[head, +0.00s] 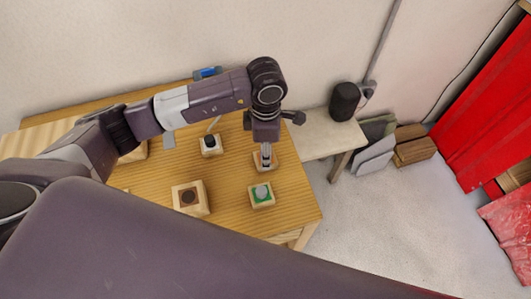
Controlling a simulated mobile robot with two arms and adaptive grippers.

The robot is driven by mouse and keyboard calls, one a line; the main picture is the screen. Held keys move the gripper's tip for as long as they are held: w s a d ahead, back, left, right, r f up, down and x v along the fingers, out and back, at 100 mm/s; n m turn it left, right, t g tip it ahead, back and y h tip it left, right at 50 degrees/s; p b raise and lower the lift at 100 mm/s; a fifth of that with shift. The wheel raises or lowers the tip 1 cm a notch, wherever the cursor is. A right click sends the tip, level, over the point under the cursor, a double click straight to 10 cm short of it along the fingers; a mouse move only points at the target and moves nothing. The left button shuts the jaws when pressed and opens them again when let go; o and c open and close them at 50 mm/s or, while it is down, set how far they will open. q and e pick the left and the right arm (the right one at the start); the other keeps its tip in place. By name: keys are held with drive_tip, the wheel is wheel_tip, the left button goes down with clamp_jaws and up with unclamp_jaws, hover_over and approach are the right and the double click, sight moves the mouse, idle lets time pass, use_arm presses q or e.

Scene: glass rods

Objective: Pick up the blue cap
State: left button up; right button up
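A small blue object (208,72), possibly the blue cap, shows at the back edge of the wooden table, just behind my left arm and partly hidden by it. My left gripper (266,162) points down over a small wooden block (257,163) near the table's right side, well to the right of and nearer than the blue object. Its fingers look close together, but whether they are shut or hold something is too small to tell. My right gripper is not in view.
On the wooden table (235,220) stand a block with a black top (210,143), a block with a brown disc (188,197) and a block with a green patch and grey disc (262,194). A black speaker-like cylinder (344,101) stands on a pale bench (322,137) at right.

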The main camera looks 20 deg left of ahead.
use_arm(q)
drive_tip(key=c, duration=0.7)
drive_tip(key=shift+c, duration=1.4)
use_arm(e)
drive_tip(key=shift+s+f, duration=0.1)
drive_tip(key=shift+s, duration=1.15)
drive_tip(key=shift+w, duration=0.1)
